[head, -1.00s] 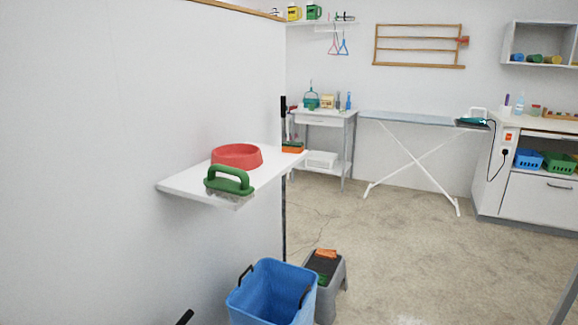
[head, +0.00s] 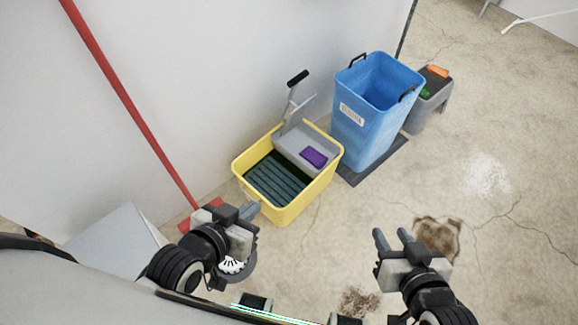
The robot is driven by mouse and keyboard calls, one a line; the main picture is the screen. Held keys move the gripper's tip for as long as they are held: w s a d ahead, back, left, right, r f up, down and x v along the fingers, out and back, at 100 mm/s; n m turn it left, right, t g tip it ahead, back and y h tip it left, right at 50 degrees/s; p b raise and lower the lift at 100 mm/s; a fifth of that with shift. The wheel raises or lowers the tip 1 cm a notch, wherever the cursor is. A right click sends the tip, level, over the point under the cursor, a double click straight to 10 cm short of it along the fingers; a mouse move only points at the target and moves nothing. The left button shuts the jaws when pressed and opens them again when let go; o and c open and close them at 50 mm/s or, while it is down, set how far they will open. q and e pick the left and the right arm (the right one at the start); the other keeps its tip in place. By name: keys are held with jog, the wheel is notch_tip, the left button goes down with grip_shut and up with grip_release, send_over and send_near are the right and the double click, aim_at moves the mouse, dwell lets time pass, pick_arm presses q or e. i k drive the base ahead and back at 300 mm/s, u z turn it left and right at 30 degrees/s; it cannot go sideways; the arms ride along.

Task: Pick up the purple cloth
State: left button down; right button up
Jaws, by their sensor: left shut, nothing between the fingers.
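A small purple cloth (head: 313,157) lies in the grey wringer part of a yellow mop bucket (head: 290,208) on the floor, in the middle of the head view. My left gripper (head: 252,210) is shut and empty, just in front of the bucket's lower left side and apart from the cloth. My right gripper (head: 392,240) is open and empty over the floor, to the lower right of the bucket.
A blue bin (head: 372,130) stands right of the bucket on a dark mat. A red pole (head: 130,105) leans on the white wall at left. Brown stains mark the open floor at right.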

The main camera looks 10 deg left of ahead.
aim_at(318, 160)
jog(key=u, duration=0.05)
jog(key=k, duration=1.05)
jog(key=z, duration=0.45)
jog(key=i, duration=0.45)
